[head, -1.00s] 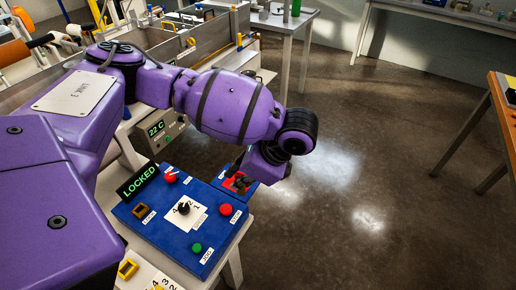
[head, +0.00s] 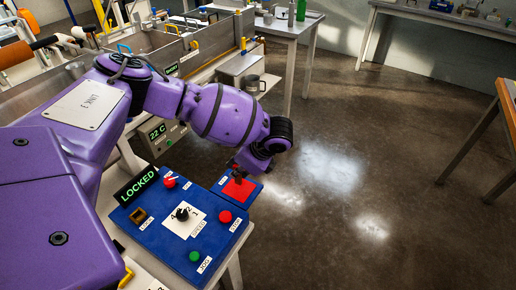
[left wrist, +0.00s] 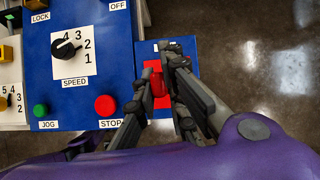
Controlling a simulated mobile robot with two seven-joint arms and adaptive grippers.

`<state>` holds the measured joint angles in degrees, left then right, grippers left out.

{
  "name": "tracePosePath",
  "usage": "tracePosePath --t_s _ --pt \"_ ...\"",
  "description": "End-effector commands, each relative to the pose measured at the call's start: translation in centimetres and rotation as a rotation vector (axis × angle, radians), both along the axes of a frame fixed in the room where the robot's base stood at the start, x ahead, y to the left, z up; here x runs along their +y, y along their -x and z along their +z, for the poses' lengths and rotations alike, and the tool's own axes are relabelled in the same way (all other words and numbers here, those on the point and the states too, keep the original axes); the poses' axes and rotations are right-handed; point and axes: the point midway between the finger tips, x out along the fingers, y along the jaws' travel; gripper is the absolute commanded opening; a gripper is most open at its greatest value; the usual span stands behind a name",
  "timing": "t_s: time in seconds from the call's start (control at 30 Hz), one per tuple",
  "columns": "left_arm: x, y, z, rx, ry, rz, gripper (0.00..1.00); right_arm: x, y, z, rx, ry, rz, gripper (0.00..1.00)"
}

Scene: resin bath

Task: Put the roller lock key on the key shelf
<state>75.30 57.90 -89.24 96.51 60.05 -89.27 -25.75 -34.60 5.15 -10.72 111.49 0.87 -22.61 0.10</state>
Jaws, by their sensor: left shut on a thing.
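The key shelf is a small blue board with a red square pad (head: 238,190), at the right end of the blue control panel (head: 165,238). My left gripper (head: 236,169) is over the pad's far edge in the head view. In the left wrist view, the left gripper (left wrist: 160,92) is shut on a small red piece (left wrist: 159,88), which I take to be the roller lock key. The fingers hide much of it, and I cannot tell whether it touches the red pad (left wrist: 147,70). My right gripper is not in view.
The panel carries a lit LOCKED display (head: 137,184), a black speed knob (head: 182,214), a red stop button (head: 225,216) and a green jog button (head: 194,256). Open floor lies to the right.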

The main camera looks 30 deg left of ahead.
Motion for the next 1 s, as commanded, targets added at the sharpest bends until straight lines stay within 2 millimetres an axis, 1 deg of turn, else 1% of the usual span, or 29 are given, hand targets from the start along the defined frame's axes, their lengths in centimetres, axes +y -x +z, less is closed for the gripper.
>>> tracePosePath --t_s 0.13,0.2,0.3,0.57,0.73,0.77,0.87,0.9,1.0 --pt "0.5 -0.7 -1.3 0.002 -0.002 0.002 0.00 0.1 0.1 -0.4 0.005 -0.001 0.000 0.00" --pt "0.4 -0.5 -2.6 0.004 -0.001 0.000 0.00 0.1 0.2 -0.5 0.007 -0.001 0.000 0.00" --pt "0.4 -0.5 -3.9 0.003 -0.001 0.001 0.00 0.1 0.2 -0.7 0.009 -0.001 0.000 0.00" --pt "0.5 -0.5 -4.0 0.001 0.000 0.002 0.00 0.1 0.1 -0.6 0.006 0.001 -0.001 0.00" --pt "0.4 -0.4 -4.5 0.002 0.000 0.002 0.00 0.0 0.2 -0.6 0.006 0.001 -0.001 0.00" --pt "0.4 -0.5 -4.4 0.001 0.000 0.002 0.14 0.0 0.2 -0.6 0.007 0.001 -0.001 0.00" --pt "0.5 -0.4 -4.4 0.002 0.000 0.002 0.27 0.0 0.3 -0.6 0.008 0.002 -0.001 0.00" --pt "0.5 -0.4 -4.4 0.002 0.000 0.002 0.30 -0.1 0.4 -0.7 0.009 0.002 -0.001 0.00" --pt "0.5 -0.4 -4.4 0.002 0.000 0.002 0.30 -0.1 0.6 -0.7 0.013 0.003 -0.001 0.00"
